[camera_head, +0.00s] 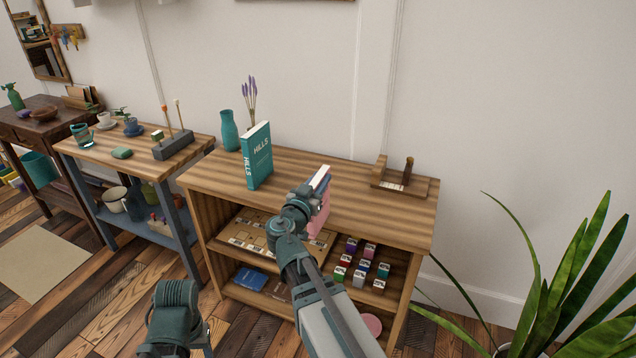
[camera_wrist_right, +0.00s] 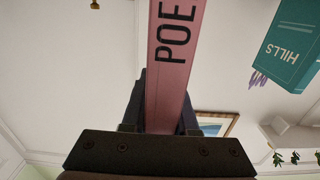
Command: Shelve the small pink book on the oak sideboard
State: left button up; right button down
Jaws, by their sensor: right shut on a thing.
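The small pink book (camera_head: 319,217) is in my right gripper (camera_head: 311,196), upright, above the front part of the oak sideboard's top (camera_head: 350,207). Its pink spine, lettered POE (camera_wrist_right: 170,60), stands between the fingers in the right wrist view. My right gripper is shut on it, and the gripper and forearm hide part of the book and the sideboard front. I cannot tell whether the book touches the top. A teal HILLS book (camera_head: 258,157) stands upright on the sideboard, left of the pink book. Of my left arm only a part shows at the bottom edge.
A teal vase (camera_head: 229,131) stands behind the HILLS book. A wooden holder (camera_head: 402,183) sits at the top's right end. Small boxes (camera_head: 364,262) fill a shelf below. A plant (camera_head: 555,295) stands at right. The top is bare between the books and the holder.

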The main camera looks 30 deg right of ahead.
jog(key=x, duration=1.5)
jog(key=shift+w+d, duration=0.2)
dwell(0.3)
jog(key=shift+f, duration=0.3)
jog(key=c, duration=0.6)
grip_release()
jog(key=v, duration=1.3)
jog(key=shift+s+a, duration=0.25)
jog(key=shift+s, duration=0.05)
